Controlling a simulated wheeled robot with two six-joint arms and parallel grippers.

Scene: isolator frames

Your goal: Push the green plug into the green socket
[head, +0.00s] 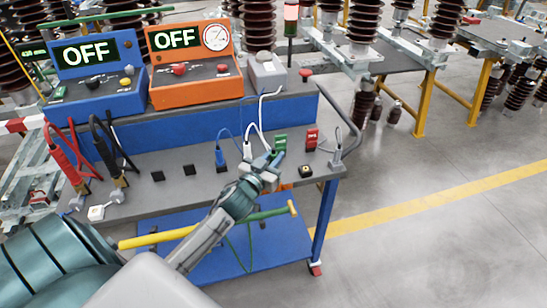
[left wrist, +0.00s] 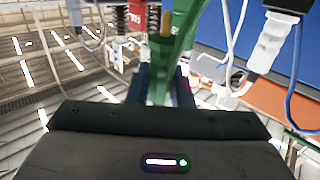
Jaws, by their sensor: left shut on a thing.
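My left gripper (head: 270,165) reaches over the bench shelf from the lower left and is shut on the green plug (head: 277,157). In the left wrist view the green plug (left wrist: 159,82) stands up from between the fingers, with a brass-coloured tip at its far end. The green socket (head: 281,141) is on the shelf just beyond the plug. It also shows in the left wrist view as a green block (left wrist: 187,22) right behind the plug. In the head view the two nearly overlap, and I cannot tell whether they touch. My right gripper is out of view.
A red socket (head: 312,137) stands right of the green one. A white plug (head: 247,149) and a blue plug (head: 219,155) with cables stand to the left. Blue (head: 95,75) and orange (head: 192,62) consoles reading OFF stand behind. A bent grey rail (head: 353,138) edges the shelf's right end.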

